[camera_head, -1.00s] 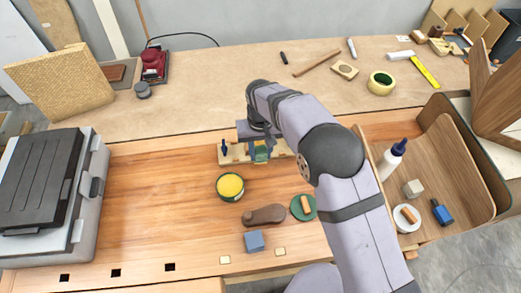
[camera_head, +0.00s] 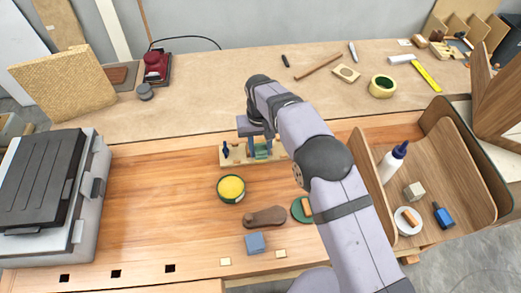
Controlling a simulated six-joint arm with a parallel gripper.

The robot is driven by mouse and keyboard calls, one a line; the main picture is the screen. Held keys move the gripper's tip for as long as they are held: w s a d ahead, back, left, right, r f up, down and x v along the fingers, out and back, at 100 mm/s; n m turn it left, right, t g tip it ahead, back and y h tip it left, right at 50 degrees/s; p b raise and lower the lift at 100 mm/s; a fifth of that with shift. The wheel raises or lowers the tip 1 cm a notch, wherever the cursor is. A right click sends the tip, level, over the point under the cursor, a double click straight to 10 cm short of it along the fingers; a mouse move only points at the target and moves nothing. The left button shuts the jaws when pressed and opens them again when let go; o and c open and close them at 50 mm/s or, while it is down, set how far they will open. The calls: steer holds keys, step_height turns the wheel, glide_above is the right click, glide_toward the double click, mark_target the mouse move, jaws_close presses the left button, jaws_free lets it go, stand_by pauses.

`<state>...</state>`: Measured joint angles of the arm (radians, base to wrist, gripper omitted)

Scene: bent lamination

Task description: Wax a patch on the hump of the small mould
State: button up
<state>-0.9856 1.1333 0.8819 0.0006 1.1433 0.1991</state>
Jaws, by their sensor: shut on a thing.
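The small mould (camera_head: 231,155) is a pale wooden piece at the back of the wooden bench top, right of centre. My gripper (camera_head: 258,151) points down over its middle and is shut on a small green-blue thing, too small and covered to name surely. The arm and gripper hide most of the hump, and I cannot tell whether the held thing touches it. A small dark blue part stands at the mould's left end. An open tin of yellow wax (camera_head: 231,188) stands in front of the mould.
A brown wooden tool (camera_head: 265,217), a blue block (camera_head: 255,243) and a green disc with a wooden handle (camera_head: 300,209), partly behind my arm, lie in front. A white glue bottle (camera_head: 392,162) stands in the right tray. The bench left of the tin is clear.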

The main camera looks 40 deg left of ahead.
steer(key=shift+w+a+r, duration=0.35)
steer(key=shift+w+a, duration=0.35)
steer(key=shift+w, duration=0.15)
jaws_close()
steer(key=shift+w+a, duration=0.35)
steer(key=shift+w, duration=0.1)
steer(key=shift+a, duration=0.1)
steer(key=shift+w+a+r, duration=0.1)
steer(key=shift+r, duration=0.15)
steer(key=shift+s, duration=0.2)
steer(key=shift+s+d+f, duration=0.2)
steer(key=shift+s+d, duration=0.3)
steer(key=shift+s+d+f, duration=0.15)
steer(key=shift+s+d, duration=0.3)
steer(key=shift+d, duration=0.05)
steer(key=shift+s+d+f, duration=0.15)
steer(key=shift+s+d, duration=0.95)
